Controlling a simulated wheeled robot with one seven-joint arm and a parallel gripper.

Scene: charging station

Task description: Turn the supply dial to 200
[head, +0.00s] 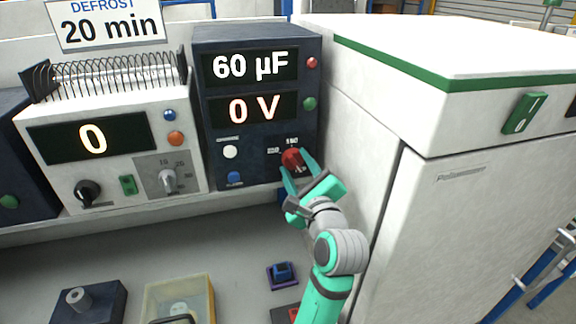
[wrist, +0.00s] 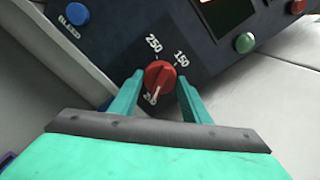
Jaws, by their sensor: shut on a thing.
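The red supply dial (head: 291,157) is on the lower right of the dark blue unit's front panel, and it also shows in the wrist view (wrist: 160,75). My gripper (head: 292,167) is shut on the dial, with one green finger on each side of it in the wrist view (wrist: 160,88). In the wrist view, the labels 250 and 150 are readable beside the dial. The dial's white pointer line points down towards a third label, which is partly hidden and begins with a 2. The unit's displays (head: 250,67) read 60 µF and 0 V.
A white cabinet (head: 460,190) stands close to the right of my arm. A white unit (head: 115,150) showing 0 stands at the left. A white button (head: 231,152) and a blue button (head: 234,178) sit left of the dial. A yellow tray (head: 209,300) lies on the bench below.

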